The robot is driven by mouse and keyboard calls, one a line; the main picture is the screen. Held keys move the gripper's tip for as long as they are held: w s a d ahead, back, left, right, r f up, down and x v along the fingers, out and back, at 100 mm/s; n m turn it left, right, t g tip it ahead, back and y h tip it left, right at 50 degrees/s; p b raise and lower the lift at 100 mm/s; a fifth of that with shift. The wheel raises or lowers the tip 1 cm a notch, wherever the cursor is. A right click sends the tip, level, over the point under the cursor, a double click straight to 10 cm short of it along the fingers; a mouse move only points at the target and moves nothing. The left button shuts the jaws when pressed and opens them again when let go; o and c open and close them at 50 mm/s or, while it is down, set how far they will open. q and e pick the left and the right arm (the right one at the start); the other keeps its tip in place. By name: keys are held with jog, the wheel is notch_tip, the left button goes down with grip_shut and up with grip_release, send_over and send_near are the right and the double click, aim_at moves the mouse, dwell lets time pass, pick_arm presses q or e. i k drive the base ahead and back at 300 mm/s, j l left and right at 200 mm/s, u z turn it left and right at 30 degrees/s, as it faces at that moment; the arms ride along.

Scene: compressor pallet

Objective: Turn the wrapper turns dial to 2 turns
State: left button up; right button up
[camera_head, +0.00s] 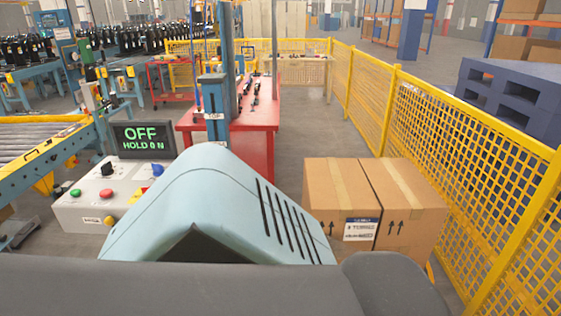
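A light grey control box (72,212) stands at the left, below a dark display (143,139) that reads "OFF" and "HOLD 0 N" in green. On its top are a black knob (107,168), a blue knob (157,169), a green button (75,193) and a red button (106,193). A small yellow part (108,221) sits at its front edge. I cannot read which control is the wrapper turns dial or where it points. A large light blue body covers the right part of the box. Neither of my grippers is in view.
Two cardboard boxes (330,190) stand at the right, beside a yellow mesh fence (450,150). A red table (258,120) with a blue column (214,105) stands ahead. A roller conveyor (35,140) is at the left. Floor between table and fence is clear.

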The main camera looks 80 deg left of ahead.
aim_at(106, 169)
jog(key=u, duration=3.6)
jog(key=i+l+z, duration=0.4)
jog(key=i, duration=0.35)
